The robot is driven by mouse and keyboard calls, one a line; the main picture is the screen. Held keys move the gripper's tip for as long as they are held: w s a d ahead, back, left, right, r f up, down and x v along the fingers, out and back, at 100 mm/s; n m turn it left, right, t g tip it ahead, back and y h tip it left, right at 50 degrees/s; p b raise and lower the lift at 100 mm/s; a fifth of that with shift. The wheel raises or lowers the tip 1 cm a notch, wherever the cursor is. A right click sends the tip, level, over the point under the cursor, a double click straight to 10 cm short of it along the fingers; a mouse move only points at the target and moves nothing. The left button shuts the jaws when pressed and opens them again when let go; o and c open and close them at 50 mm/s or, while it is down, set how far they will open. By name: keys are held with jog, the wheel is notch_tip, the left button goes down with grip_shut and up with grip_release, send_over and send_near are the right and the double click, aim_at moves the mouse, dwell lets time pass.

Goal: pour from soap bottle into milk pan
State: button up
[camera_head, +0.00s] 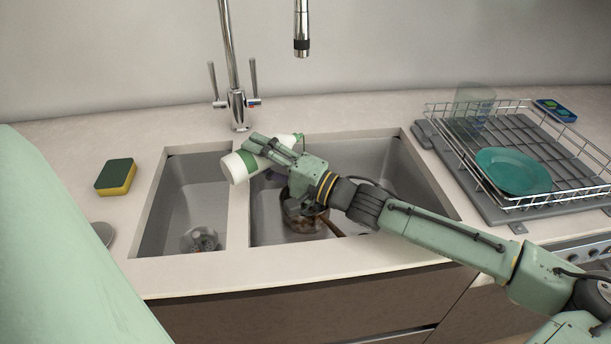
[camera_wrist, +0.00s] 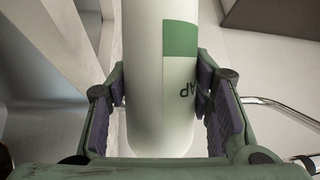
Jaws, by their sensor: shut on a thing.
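The soap bottle (camera_head: 237,168) is white with a green label and lies tilted almost on its side above the sink. Its lower end points left and its far end reaches right behind my gripper. My gripper (camera_head: 275,158) is shut on it. In the wrist view the bottle (camera_wrist: 160,80) sits between both finger pads of my gripper (camera_wrist: 162,110), with part of its lettering showing. The milk pan (camera_head: 305,222) is brown and stands in the right sink basin under my gripper, its handle pointing to the lower right. My gripper hides part of the pan. I cannot see any liquid flowing.
A tall faucet (camera_head: 237,105) stands behind the sink. A divider separates the left basin (camera_head: 185,205) from the right. A yellow-green sponge (camera_head: 116,177) lies on the left counter. A wire dish rack (camera_head: 470,165) with a teal plate (camera_head: 513,171) and a glass stands right.

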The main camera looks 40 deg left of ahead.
jog(key=s+n, duration=0.1)
jog(key=n+h, duration=0.1)
jog(key=n, duration=0.1)
jog(key=shift+s+a+f, duration=0.1)
jog(key=shift+s+a, duration=0.05)
jog(key=shift+s, duration=0.2)
jog(key=shift+n+h, duration=0.3)
jog(key=shift+n, duration=0.3)
jog(key=shift+w+f+n+t+h, duration=0.1)
jog(key=shift+w+n+t+h, duration=0.3)
jog(key=shift+n, duration=0.7)
jog(key=n, duration=0.1)
jog(key=w+h, duration=0.1)
jog(key=w+n, duration=0.1)
jog(key=shift+w+d+r+n+t, duration=0.1)
jog(key=shift+d+r+n+t, duration=0.15)
jog(key=shift+n+t, duration=0.05)
jog(key=r+n+t+h, duration=0.1)
jog(key=n, duration=0.1)
jog(key=shift+r+n, duration=0.1)
jog(key=shift+n, duration=0.2)
notch_tip(320, 180, down, 2)
jog(key=shift+w+f+n+t+h+b, duration=0.1)
jog(key=shift+f+n+t+h+b, duration=0.1)
jog(key=shift+n+t, duration=0.35)
jog(key=shift+f+n+t+h+b, duration=0.1)
jog(key=shift+n+t+h+b, duration=0.1)
jog(key=shift+n+t, duration=0.35)
jog(key=shift+r, duration=0.1)
